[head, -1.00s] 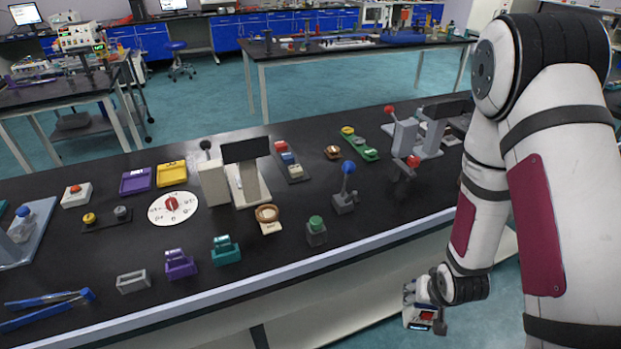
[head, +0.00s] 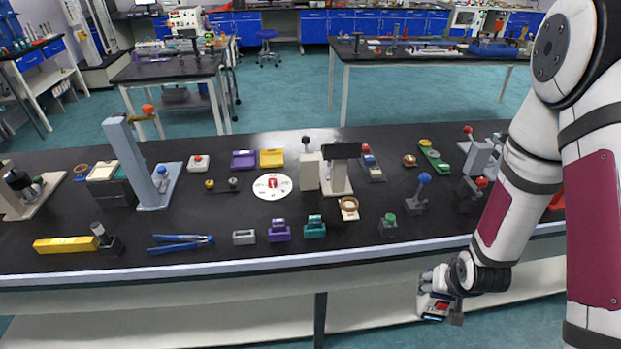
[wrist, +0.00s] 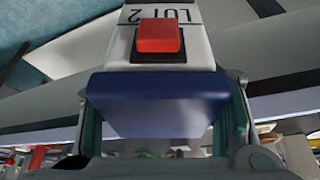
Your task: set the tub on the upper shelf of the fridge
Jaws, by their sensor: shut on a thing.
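The tub (wrist: 122,46) shows in the wrist view as a white body with black "LOT 2" lettering, a red block on it and a broad dark blue part (wrist: 160,105) in front. My gripper (wrist: 165,118) is shut on that blue part, one finger at each side. In the head view my gripper (head: 438,284) hangs low at the right, in front of the bench's front edge, with the tub (head: 433,306) beneath it, small and partly hidden. I see no fridge or shelf of one in either view.
A long black bench (head: 130,268) crosses the head view, crowded with small fixtures, trays and a blue tong-like tool (head: 180,243). A pale lower shelf (head: 190,310) runs beneath it, close to my gripper. Open teal floor (head: 290,100) lies behind the bench.

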